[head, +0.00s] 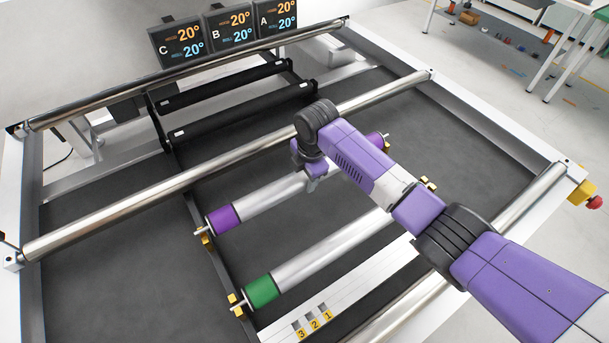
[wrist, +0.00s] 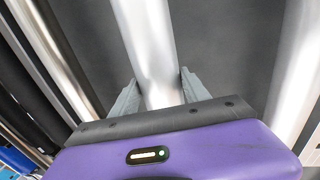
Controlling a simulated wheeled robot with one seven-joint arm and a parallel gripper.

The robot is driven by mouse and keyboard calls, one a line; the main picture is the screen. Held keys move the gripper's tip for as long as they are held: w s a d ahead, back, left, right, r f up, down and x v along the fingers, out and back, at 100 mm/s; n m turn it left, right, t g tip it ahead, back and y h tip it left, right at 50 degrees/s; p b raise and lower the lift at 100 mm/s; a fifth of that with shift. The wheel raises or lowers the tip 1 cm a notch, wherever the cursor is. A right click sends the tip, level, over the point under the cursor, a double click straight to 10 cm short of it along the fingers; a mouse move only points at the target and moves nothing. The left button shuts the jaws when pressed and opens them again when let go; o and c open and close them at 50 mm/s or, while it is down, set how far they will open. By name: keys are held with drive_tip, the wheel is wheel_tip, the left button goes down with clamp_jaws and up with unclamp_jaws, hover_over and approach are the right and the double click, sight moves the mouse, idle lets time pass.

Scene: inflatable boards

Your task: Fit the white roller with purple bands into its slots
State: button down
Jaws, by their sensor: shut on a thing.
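The white roller with purple bands (head: 268,196) lies level across the dark bed, its left purple band (head: 223,218) and right purple band (head: 375,140) both showing. My gripper (head: 314,180) is shut on it near its middle. In the wrist view the roller (wrist: 148,45) runs between my two grey fingers (wrist: 160,92). The roller's left pin is close to a yellow slot bracket (head: 204,236), and its right end is close to another yellow bracket (head: 386,148). I cannot tell whether the pins sit in the slots or just above them.
A roller with a green band (head: 262,290) lies parallel in front, between yellow brackets. A long metal bar (head: 170,190) crosses behind, with black rollers (head: 240,112) beyond it. A white strip with numbered yellow tags (head: 314,322) is at the front. Three displays (head: 230,30) stand at the back.

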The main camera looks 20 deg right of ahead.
sight(305, 184)
drive_tip(key=shift+f+b, duration=1.25)
drive_tip(key=shift+f, duration=0.6)
drive_tip(key=shift+c, duration=2.3)
unclamp_jaws()
drive_tip(key=shift+s+f, duration=0.1)
drive_tip(key=shift+s+d+r, duration=0.1)
drive_tip(key=shift+s+r, duration=0.1)
drive_tip(key=shift+r, duration=1.1)
drive_tip(key=shift+s+a+r, duration=0.1)
drive_tip(key=shift+s+r, duration=0.15)
drive_tip(key=shift+r, duration=1.1)
drive_tip(key=shift+s+d+r, duration=0.1)
drive_tip(key=shift+s+r, duration=0.1)
drive_tip(key=shift+r, duration=1.1)
